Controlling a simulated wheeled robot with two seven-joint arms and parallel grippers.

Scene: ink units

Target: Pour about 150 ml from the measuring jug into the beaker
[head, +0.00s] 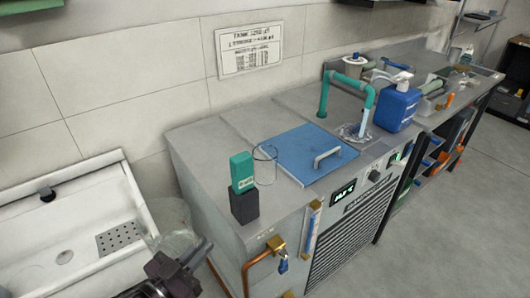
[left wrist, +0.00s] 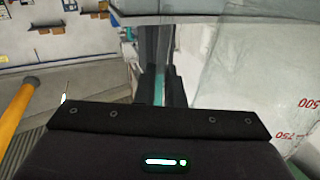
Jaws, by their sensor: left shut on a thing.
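The measuring jug (head: 176,241) is clear and hard to see against the white sink at the lower left of the head view. In the left wrist view the jug (left wrist: 245,85) fills the right side, with red marks such as 500 and 750. My left gripper (head: 200,252) is shut on the jug at its side; its fingers (left wrist: 160,85) show in the wrist view. I cannot tell the liquid level or the tilt. The beaker (head: 265,166), a clear glass cylinder, stands upright on the grey counter, apart from the jug. My right gripper is not in view.
A teal bottle (head: 242,172) on a dark block (head: 244,207) stands just left of the beaker. A blue lid (head: 305,150) with a handle lies to its right. A green tap (head: 345,85) and blue jug (head: 396,107) stand farther back. A white sink (head: 75,215) is at left.

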